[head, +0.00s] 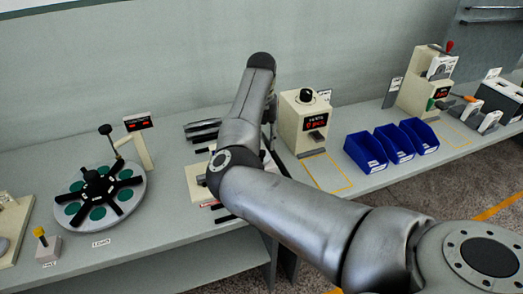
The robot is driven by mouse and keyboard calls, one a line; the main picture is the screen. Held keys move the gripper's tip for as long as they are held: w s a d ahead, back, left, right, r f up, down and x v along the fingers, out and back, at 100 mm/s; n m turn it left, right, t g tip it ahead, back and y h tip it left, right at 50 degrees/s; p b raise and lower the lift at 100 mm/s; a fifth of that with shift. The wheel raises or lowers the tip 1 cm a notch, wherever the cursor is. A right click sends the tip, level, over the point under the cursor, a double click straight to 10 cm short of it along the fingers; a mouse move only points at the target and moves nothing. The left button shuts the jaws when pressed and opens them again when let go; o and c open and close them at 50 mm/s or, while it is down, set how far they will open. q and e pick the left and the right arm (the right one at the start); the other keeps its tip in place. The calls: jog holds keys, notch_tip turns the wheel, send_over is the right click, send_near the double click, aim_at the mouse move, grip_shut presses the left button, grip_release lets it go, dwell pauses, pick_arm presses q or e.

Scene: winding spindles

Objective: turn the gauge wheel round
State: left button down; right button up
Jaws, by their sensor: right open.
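The gauge wheel (139,199) is a round grey plate on the bench at the left, with green discs around it. A black hub with several arms (97,184) sits on top, and a black-knobbed lever (111,138) stands at its far edge. My right arm reaches in from the lower right across the middle of the bench. My right gripper (268,132) is open, mostly hidden behind my own arm, and well to the right of the wheel. My left gripper is not in view.
A post with a red display (138,122) stands behind the wheel. A small block with a yellow knob (46,246) is at front left. A cream box with a dial (304,122), blue bins (366,153) and another machine (421,98) stand to the right. Dark bars lie beneath my arm.

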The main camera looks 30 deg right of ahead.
aim_at(262, 152)
notch_tip(262, 152, up, 6)
jog(key=shift+f, duration=0.15)
dwell(0.5)
